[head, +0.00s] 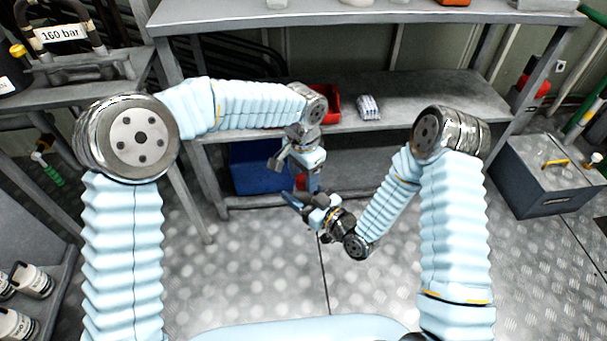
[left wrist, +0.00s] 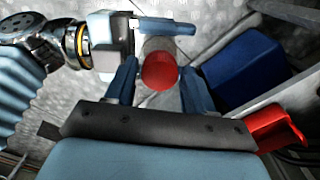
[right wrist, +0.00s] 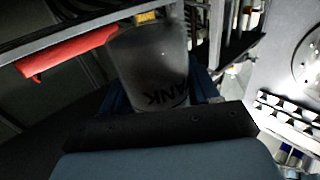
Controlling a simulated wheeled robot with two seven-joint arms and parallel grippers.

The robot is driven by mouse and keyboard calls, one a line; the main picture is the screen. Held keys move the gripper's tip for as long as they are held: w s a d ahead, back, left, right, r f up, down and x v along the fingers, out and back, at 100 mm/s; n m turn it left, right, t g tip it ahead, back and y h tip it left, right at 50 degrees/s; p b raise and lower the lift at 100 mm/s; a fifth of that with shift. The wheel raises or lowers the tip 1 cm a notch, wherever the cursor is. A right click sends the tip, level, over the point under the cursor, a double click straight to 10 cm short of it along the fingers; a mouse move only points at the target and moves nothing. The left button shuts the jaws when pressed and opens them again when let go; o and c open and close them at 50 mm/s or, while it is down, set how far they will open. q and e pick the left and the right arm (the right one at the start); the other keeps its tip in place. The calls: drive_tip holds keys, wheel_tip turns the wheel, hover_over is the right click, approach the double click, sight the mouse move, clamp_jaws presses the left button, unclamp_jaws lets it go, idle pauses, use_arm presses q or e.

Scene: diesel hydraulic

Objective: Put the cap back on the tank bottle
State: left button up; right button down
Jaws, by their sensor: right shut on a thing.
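My right gripper (head: 304,200) is shut on the grey tank bottle (right wrist: 150,70); in the right wrist view the letters "ANK" show upside down on it. A round red face, seemingly the cap (left wrist: 160,72), shows at the bottle's near end in the left wrist view. My left gripper (left wrist: 158,85) comes down from above with its blue fingers apart, one on each side of the red cap. A narrow gap shows by its left finger; contact on the right is unclear. Whether the cap is seated on the bottle cannot be told.
A grey shelf unit (head: 430,102) stands ahead, with a red bin (head: 332,104) and a small pale pack (head: 368,108). A blue crate (head: 252,168) is below. A grey box (head: 550,175) stands at right. The near floor is clear.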

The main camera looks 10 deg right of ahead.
use_arm(q)
drive_tip(key=shift+o, duration=0.8)
drive_tip(key=shift+r, duration=2.25)
drive_tip(key=shift+c, duration=0.5)
drive_tip(key=shift+s+d+r+n, duration=0.1)
drive_tip(key=shift+r+n, duration=0.2)
drive_tip(key=shift+r, duration=0.05)
drive_tip(key=shift+r+n, duration=0.9)
drive_tip(key=shift+r, duration=0.5)
